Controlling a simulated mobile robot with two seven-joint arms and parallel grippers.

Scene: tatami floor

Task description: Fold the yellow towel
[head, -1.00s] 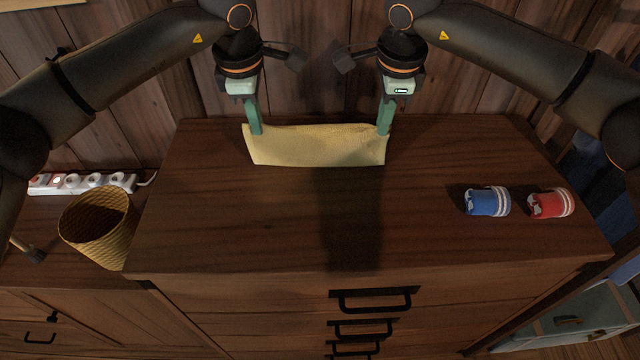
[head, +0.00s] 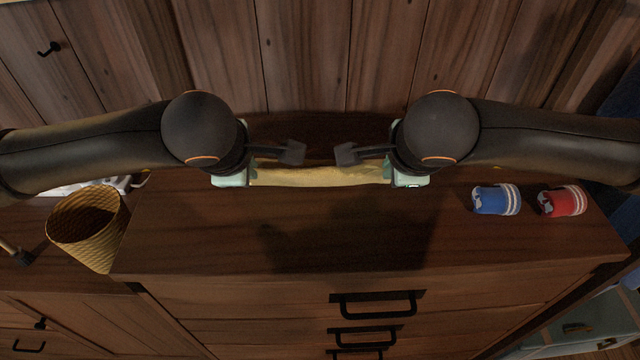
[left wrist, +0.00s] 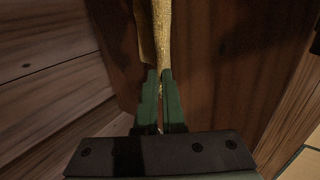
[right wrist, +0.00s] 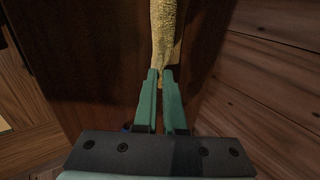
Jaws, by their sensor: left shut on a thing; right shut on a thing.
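The yellow towel (head: 320,176) shows in the head view as a narrow, slightly sagging band between my two grippers, above the dresser's back part. My left gripper (head: 232,181) is at its left end and my right gripper (head: 408,181) at its right end. In the left wrist view the green fingers (left wrist: 161,95) are shut on an edge of the towel (left wrist: 163,35). In the right wrist view the fingers (right wrist: 160,95) are shut on the other end of the towel (right wrist: 163,30). My arms hide much of the towel's surroundings in the head view.
The dark wooden dresser top (head: 330,235) is clear in front. A wooden wall is behind.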

